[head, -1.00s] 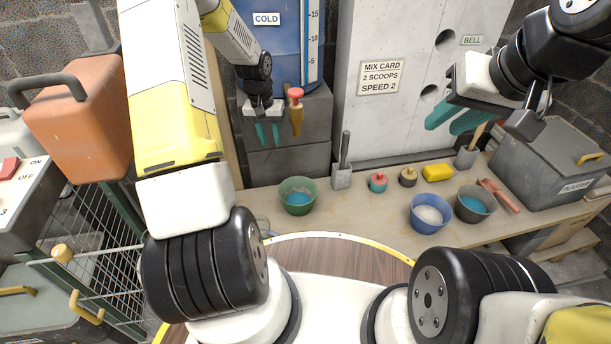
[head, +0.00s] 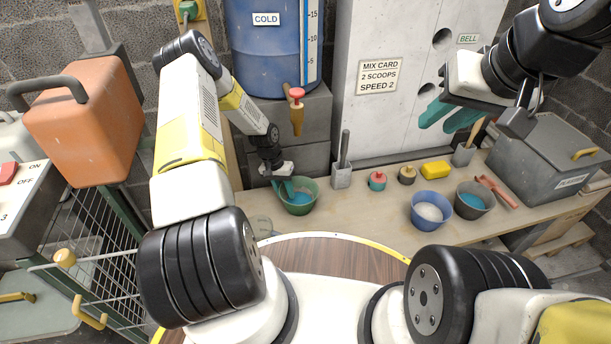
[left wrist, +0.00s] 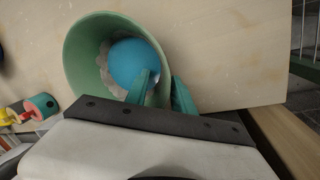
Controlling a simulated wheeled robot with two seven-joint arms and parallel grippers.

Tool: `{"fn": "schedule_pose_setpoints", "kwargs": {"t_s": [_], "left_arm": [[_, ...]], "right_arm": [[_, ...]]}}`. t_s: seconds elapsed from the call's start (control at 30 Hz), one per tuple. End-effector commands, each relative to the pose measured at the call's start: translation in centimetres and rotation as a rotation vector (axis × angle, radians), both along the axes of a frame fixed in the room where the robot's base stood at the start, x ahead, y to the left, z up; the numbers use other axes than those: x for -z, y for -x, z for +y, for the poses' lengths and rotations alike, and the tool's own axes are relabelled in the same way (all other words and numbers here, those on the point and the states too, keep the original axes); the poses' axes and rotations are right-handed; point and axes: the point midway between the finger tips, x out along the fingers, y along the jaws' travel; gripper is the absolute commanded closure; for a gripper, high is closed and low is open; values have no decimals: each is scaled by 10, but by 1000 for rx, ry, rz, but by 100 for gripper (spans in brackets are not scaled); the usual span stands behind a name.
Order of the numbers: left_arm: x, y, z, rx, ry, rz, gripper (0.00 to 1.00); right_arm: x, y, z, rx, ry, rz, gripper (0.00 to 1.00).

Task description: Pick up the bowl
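The green bowl (head: 306,208) with blue contents stands on the left part of the bench. It also shows in the left wrist view (left wrist: 78,62). My left gripper (head: 284,188) points down at the bowl's left rim. In the left wrist view my left gripper (left wrist: 163,90) is open across the rim, one teal finger inside the bowl and one outside. I cannot tell whether either finger touches the wall. My right gripper (head: 445,116) is open and empty, up in front of the grey cabinet. A blue bowl (head: 418,220) and a dark grey bowl (head: 462,210) stand further right.
A grey holder (head: 342,178) with an upright handle stands just right of the green bowl. A wooden tap (head: 297,120) hangs above. The bench between bowls is clear.

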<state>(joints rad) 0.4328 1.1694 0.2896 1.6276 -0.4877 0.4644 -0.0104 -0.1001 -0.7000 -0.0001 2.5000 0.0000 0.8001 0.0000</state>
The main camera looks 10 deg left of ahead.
Motion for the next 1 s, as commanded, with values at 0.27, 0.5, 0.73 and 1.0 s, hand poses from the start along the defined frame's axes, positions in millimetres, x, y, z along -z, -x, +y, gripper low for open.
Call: {"fn": "schedule_pose_setpoints", "kwargs": {"t_s": [0.27, 0.5, 0.73, 1.0], "left_arm": [[16, 0, -3, 0, -1, -1, 70], [15, 0, -3, 0, -1, -1, 94], [15, 0, -3, 0, -1, -1, 100], [15, 0, -3, 0, -1, -1, 100]], "right_arm": [[0, 0, 0, 0, 0, 0, 71], [0, 0, 0, 0, 0, 0, 71], [0, 0, 0, 0, 0, 0, 71], [0, 0, 0, 0, 0, 0, 71]]}}
